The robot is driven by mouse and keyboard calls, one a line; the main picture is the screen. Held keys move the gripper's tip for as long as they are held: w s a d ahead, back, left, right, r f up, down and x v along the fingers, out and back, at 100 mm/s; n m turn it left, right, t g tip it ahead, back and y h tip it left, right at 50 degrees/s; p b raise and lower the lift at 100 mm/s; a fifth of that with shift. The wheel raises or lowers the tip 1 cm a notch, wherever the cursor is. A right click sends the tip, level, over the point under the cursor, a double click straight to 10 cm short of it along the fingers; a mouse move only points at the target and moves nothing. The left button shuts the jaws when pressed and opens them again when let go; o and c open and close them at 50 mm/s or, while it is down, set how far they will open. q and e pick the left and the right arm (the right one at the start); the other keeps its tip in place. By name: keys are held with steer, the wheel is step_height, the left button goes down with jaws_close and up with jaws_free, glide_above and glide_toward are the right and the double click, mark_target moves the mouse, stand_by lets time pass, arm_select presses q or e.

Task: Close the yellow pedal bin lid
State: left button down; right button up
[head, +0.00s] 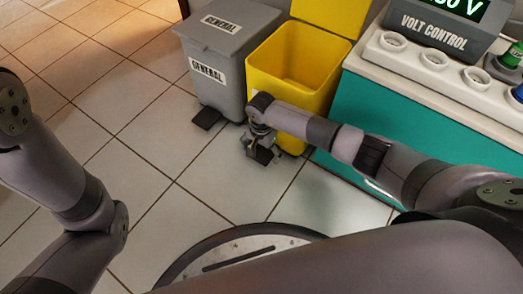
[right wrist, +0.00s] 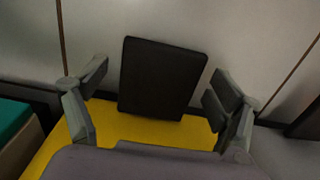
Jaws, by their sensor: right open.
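The yellow pedal bin (head: 288,85) stands between the grey bin and the teal cabinet. Its yellow lid (head: 332,14) is raised, and the bin looks empty inside. My right gripper (head: 257,143) is low in front of the bin, near the floor. In the right wrist view its two fingers (right wrist: 158,85) are spread wide, one on each side of the black pedal (right wrist: 162,78). No contact with the pedal is visible. The bin's yellow front (right wrist: 110,140) shows behind the pedal. My left arm is at the left, with its gripper out of view.
A grey bin (head: 222,62) labelled GENERAL stands left, lid shut, with its own black pedal (head: 206,118) on the floor. The teal cabinet (head: 390,128) stands close on the right, carrying a VOLT CONTROL unit (head: 436,27). Tiled floor in front is clear.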

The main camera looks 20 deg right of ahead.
mark_target(262, 153)
steer(key=shift+r, duration=0.1)
step_height(262, 153, up, 12)
stand_by(0.5)
